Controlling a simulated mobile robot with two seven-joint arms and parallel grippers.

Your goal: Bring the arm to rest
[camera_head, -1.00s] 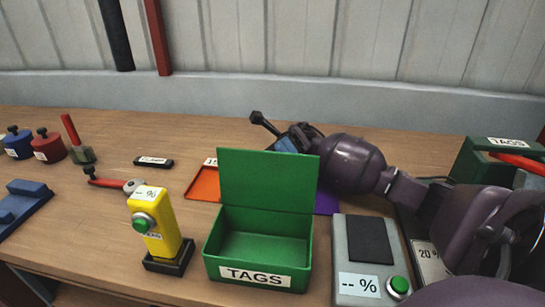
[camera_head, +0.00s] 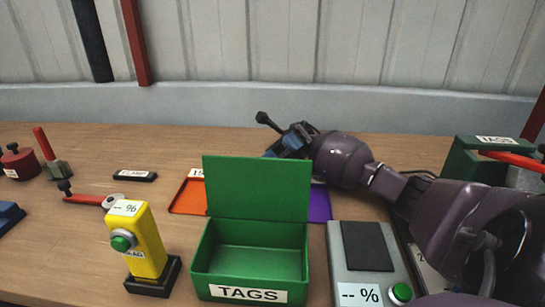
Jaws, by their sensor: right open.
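My right arm comes in from the right, and its purple links reach over the back right of the wooden table (camera_head: 95,235). My right gripper (camera_head: 268,133) is at the arm's far end, behind the open lid of the green TAGS box (camera_head: 250,292). Its black finger points up and left, and its lower part is partly hidden by the lid. It is open, and I see nothing held in it. My left gripper is not in view.
A yellow device with a green button (camera_head: 140,240) stands left of the TAGS box. A grey scale (camera_head: 345,265) stands right of it. Orange (camera_head: 190,195) and purple (camera_head: 320,205) trays lie behind. A second green TAGS box (camera_head: 470,165) stands far right.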

